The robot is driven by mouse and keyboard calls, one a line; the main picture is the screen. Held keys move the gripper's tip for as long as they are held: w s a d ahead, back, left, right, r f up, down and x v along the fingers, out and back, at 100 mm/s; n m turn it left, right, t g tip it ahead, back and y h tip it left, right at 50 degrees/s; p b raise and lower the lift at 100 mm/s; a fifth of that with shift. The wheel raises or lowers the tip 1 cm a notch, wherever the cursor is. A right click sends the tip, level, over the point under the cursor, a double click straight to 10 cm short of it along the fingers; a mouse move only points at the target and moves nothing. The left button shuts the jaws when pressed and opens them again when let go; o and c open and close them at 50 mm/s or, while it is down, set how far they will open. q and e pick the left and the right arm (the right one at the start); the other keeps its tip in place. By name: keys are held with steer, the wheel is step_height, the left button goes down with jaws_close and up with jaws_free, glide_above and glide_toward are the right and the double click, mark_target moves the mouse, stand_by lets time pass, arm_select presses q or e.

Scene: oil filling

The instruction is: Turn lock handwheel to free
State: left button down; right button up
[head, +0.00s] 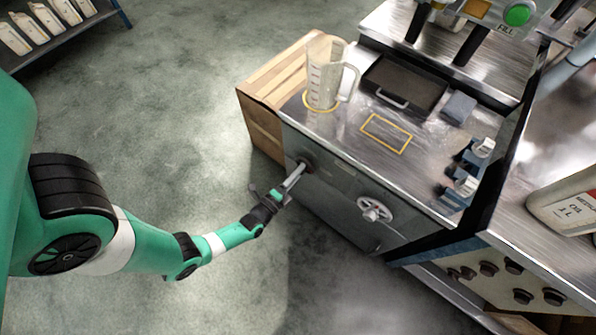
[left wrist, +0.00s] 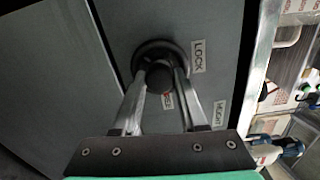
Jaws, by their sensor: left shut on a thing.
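The lock handwheel (left wrist: 160,50) is a dark round knob on the grey cabinet front, beside a LOCK label (left wrist: 198,56) in the left wrist view. A small red-marked label, partly hidden, sits just below it. In the head view the handwheel (head: 305,161) is at the cabinet's upper left, partly behind my fingers. My left gripper (head: 297,173) reaches it from the front; in the left wrist view its two fingers (left wrist: 160,80) are shut on the knob, one on each side. My right gripper is not in view.
A clear measuring jug (head: 326,75), a black tray (head: 404,84) and blue clamp-like parts (head: 466,180) are on the metal top. Open floor lies left of the cabinet.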

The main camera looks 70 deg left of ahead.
arm_select(q)
steer(key=shift+m, duration=0.5)
steer(key=shift+c, duration=2.2)
jaws_free()
steer(key=p+v, duration=0.3)
steer(key=v, duration=0.8)
steer(key=shift+s, duration=0.3)
steer(key=shift+d+f, duration=0.1)
steer(key=shift+d, duration=0.05)
